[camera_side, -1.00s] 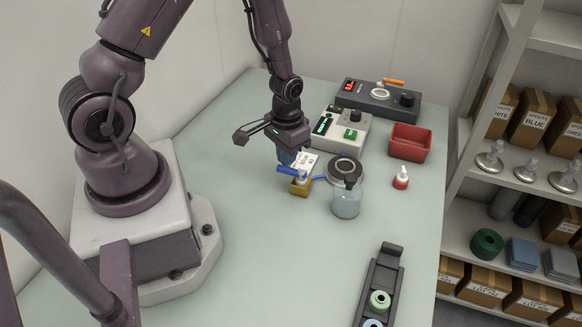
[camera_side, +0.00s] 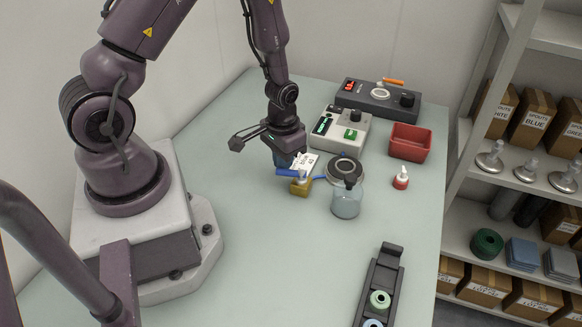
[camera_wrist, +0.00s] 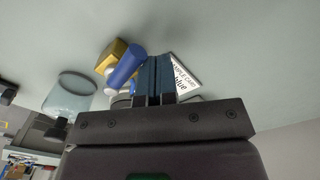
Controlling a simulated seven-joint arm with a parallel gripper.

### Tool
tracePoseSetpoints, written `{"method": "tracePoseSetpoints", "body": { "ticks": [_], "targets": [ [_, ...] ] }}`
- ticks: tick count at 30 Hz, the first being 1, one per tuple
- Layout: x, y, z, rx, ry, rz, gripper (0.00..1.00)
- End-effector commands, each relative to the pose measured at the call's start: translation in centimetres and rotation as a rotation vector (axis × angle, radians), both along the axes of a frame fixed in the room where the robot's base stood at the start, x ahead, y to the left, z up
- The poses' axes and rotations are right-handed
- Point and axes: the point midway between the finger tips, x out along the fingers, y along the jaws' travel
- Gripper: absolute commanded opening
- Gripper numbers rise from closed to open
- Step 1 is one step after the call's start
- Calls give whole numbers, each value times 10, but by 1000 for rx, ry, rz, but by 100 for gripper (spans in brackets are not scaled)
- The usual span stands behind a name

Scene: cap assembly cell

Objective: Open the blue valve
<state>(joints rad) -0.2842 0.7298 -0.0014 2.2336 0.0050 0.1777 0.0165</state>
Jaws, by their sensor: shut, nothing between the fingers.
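The blue valve has a brass body (camera_side: 299,187) and a blue lever handle (camera_side: 291,173); it stands mid-table in the side view. In the wrist view its brass block (camera_wrist: 111,54) and blue handle (camera_wrist: 126,66) are left of my fingers. My gripper (camera_side: 283,161) is just behind the handle's left end, fingers down. In the wrist view the blue fingers (camera_wrist: 155,72) are together with nothing between them. They are right beside the handle; I cannot tell whether they touch it. A blue tube runs from the valve toward the clear jar (camera_side: 346,201).
A white sample card (camera_side: 305,163) stands close behind the valve. A dark round part (camera_side: 345,171) sits above the jar. A white-capped red bottle (camera_side: 401,178), red bin (camera_side: 410,142) and two instrument boxes are farther right and back. The table's front left is clear.

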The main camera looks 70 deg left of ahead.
Motion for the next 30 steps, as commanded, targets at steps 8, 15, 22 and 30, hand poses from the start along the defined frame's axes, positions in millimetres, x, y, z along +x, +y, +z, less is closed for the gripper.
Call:
{"method": "tracePoseSetpoints", "body": {
  "ticks": [8,15,22,30],
  "targets": [
    [-1,0,0,0,1,0,0],
    [-8,-4,0,-1,2,-1,0],
    [-10,-6,0,0,1,0,0],
    [-12,-8,0,-1,2,-1,0]
  ]
}}
